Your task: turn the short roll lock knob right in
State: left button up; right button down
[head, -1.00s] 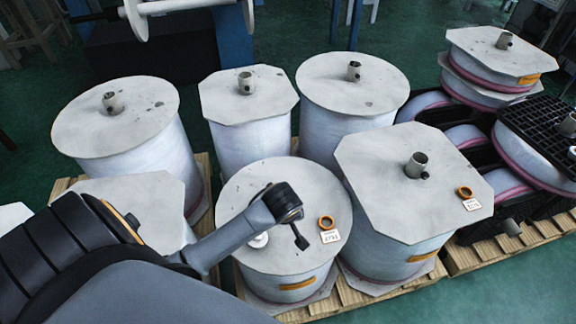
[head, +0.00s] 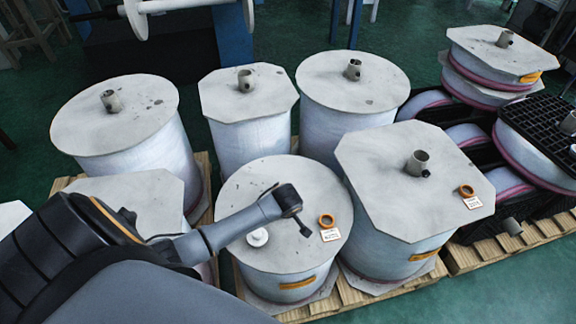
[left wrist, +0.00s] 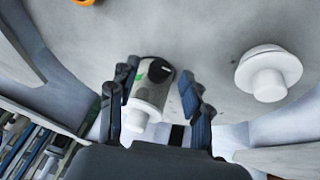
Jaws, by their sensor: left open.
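The short round roll (head: 275,258) stands upright at the front middle in the head view, with a pale grey top plate. My left arm reaches over it and hides its core there. In the left wrist view the grey core tube (left wrist: 147,92) with a white end stands between my fingers. The black lock knob (left wrist: 159,70) is on the tube's side. My left gripper (left wrist: 162,80) is open, one finger on each side of the tube; contact is not clear. In the head view my left gripper (head: 290,208) is small and partly hidden. My right gripper is out of view.
A white cap (head: 257,237) and an orange ring (head: 326,220) lie on the same plate, near a label (head: 330,235). An octagonal-topped roll (head: 390,190) stands close at right, with its own core tube (head: 417,162). Other rolls crowd behind. The floor at lower right is free.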

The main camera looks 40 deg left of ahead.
pick_arm(q)
jog(key=shift+w+a+f, duration=0.1)
jog(key=shift+w+f, duration=0.1)
jog(key=shift+f, duration=0.3)
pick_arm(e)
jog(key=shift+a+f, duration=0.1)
pick_arm(q)
jog(key=shift+c, duration=1.4)
grip_shut()
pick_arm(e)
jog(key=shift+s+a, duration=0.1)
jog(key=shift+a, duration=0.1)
